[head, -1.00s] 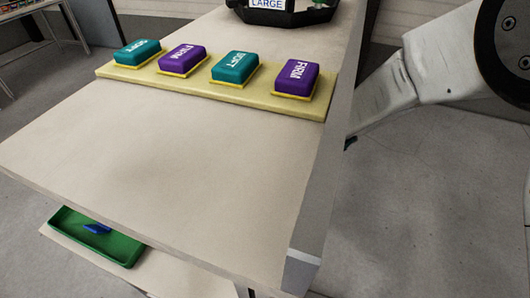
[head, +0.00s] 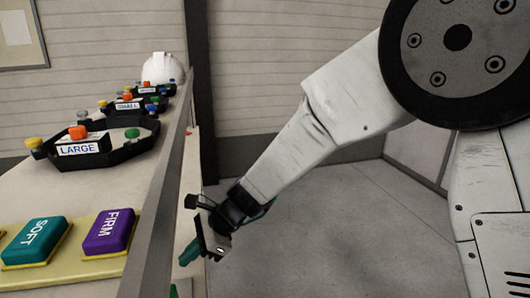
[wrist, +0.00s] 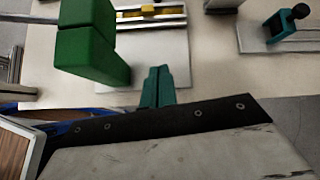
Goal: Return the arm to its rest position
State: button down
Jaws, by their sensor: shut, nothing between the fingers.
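My arm comes down from the upper right in the head view. Its end, my gripper (head: 188,254), hangs beside the right edge of the table, with its green fingertips pointing down and left. In the wrist view, the green fingers of my gripper (wrist: 158,74) stand close together with nothing seen between them. A large green block-like shape (wrist: 92,45) shows left of them; I cannot tell what it is.
The table (head: 40,190) runs along the left. On it are a soft pad (head: 37,242), a firm pad (head: 110,233), a LARGE black frame (head: 125,150), more frames behind and a white helmet shell (head: 163,68). Floor right of the table is clear.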

jog(key=s+d+r+n+t+h, duration=0.15)
jog(key=d+r+n, duration=0.35)
jog(key=d, duration=0.6)
jog(key=s+d+r+n+h, duration=0.1)
jog(key=s+d+r+n, duration=0.15)
jog(key=d+r, duration=0.7)
jog(key=s+d+n+h, duration=0.1)
jog(key=s+d+h, duration=0.1)
jog(key=s+d, duration=0.3)
jog(key=s+d+n+t+h, duration=0.1)
jog(key=s+d, duration=0.4)
jog(key=d, duration=0.7)
jog(key=s+d+n+t+h, duration=0.1)
jog(key=s+d+n+h, duration=0.2)
jog(key=d, duration=0.6)
jog(key=shift+s+f, duration=0.45)
jog(key=shift+s, duration=0.5)
